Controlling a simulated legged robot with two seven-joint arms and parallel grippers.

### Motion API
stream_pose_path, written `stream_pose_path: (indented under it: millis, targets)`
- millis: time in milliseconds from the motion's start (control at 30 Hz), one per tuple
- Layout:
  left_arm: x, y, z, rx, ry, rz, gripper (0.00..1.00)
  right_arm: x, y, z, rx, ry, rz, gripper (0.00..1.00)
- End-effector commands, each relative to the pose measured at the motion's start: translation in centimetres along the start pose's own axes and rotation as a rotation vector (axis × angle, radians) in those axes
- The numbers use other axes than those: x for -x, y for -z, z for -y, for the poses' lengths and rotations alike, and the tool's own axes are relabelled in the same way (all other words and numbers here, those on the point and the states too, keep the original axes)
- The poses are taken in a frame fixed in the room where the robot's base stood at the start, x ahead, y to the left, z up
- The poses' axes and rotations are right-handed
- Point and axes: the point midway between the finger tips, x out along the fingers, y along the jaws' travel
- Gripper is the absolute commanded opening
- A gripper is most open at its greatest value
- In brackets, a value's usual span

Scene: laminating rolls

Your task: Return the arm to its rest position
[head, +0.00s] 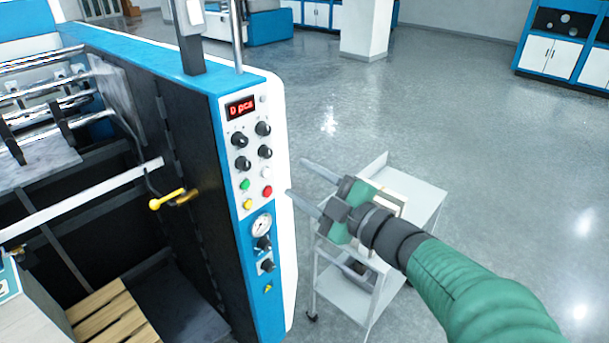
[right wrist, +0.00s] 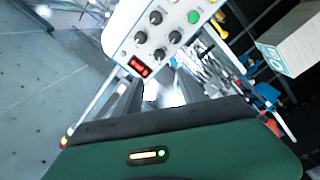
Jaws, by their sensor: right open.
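My right arm (head: 450,275), green with dark joints, reaches in from the lower right in the head view. My right gripper (head: 297,177) is open and empty, its two grey fingers spread and pointing left toward the white edge of the machine's control panel (head: 248,165). In the picture the fingertips lie close to that edge; I cannot tell the exact gap. In the right wrist view the panel (right wrist: 168,28) shows upside down beyond the fingers, with its red display, knobs and green button. My left gripper is not in view.
A grey-white trolley (head: 425,190) stands below and behind my right gripper. The blue laminating machine (head: 150,60) fills the left, with a yellow-handled lever (head: 168,200) and a wooden pallet (head: 105,318) low inside. The grey floor (head: 500,140) to the right is clear. Blue-white cabinets (head: 560,50) stand far back.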

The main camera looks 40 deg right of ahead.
Motion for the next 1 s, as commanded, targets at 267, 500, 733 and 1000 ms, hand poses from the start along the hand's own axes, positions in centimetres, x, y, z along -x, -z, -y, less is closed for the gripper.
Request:
stream_pose_path:
  millis: [267, 500, 733, 1000]
  targets:
    - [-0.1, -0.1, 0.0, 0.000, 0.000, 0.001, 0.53, -0.1, -0.1, 0.0, 0.000, 0.000, 0.000, 0.48]
    - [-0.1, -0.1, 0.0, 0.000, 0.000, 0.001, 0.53, -4.1, -4.3, 4.6, -0.218, 0.037, 0.226, 0.48]
    - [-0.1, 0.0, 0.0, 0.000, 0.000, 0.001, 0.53, -2.3, -8.2, 24.1, -0.654, 0.335, 0.839, 0.48]
    - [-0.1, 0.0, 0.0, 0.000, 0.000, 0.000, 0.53, 6.5, -4.6, 35.9, -0.811, 0.613, 1.255, 0.48]
